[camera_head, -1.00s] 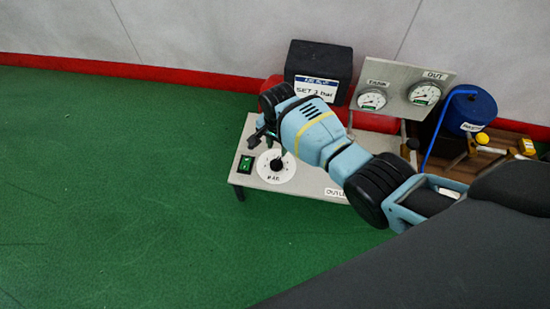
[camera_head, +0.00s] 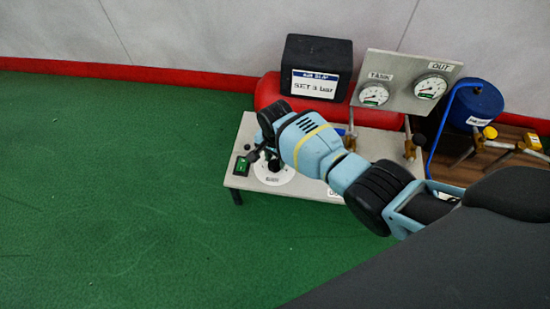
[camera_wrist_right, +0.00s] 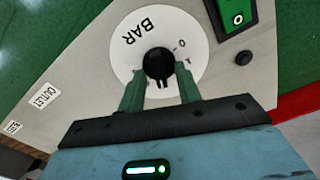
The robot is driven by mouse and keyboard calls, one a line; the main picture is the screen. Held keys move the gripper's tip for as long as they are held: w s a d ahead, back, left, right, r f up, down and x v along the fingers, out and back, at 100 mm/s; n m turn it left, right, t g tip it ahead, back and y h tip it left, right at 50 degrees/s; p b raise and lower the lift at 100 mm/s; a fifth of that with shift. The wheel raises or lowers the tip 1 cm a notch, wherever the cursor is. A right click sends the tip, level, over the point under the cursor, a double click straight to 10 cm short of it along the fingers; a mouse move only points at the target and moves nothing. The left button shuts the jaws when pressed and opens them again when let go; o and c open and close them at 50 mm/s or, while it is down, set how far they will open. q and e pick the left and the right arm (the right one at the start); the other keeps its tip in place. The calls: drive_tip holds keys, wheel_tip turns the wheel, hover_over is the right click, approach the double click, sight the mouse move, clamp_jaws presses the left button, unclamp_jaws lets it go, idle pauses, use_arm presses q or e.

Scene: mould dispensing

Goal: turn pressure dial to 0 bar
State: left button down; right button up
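The pressure dial is a black knob (camera_wrist_right: 158,63) on a white disc (camera_wrist_right: 125,68) marked BAR, seen in the right wrist view. In the head view the disc (camera_head: 276,175) is partly hidden by my right gripper (camera_head: 263,158). My left gripper is not in view.
A green switch (camera_head: 242,165) sits left of the dial on the pale panel (camera_head: 315,189). Behind are a black box (camera_head: 318,55) labelled SET with a bar value, a red tank (camera_head: 270,92) and two gauges (camera_head: 374,95). A blue canister (camera_head: 478,103) stands right. Green floor is free in front.

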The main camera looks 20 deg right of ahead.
drive_tip(key=shift+c, duration=0.2)
clamp_jaws()
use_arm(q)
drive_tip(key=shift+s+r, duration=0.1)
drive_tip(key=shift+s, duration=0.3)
